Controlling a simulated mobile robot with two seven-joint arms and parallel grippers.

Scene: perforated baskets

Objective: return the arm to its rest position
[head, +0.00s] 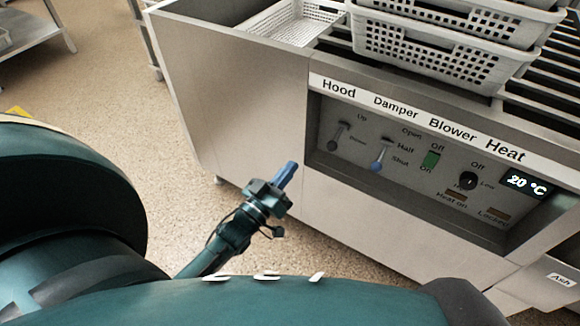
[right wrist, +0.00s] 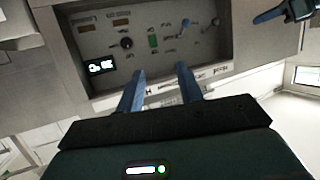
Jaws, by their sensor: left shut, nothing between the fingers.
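My left gripper (head: 286,175) shows in the head view with its blue fingers together and empty. It is in front of the steel machine's lower left side, left of the control panel and apart from it. It also shows at the top right corner of the right wrist view (right wrist: 270,15). My right gripper (right wrist: 160,71) shows in the right wrist view with its two blue fingers apart and nothing between them. It points towards the control panel (right wrist: 140,58), which appears upside down there. The right gripper does not show in the head view.
The steel machine (head: 235,95) has a control panel (head: 400,140) with levers, a green switch, a knob and a display reading 20 °C. Perforated baskets (head: 430,55) stand on its slatted top.

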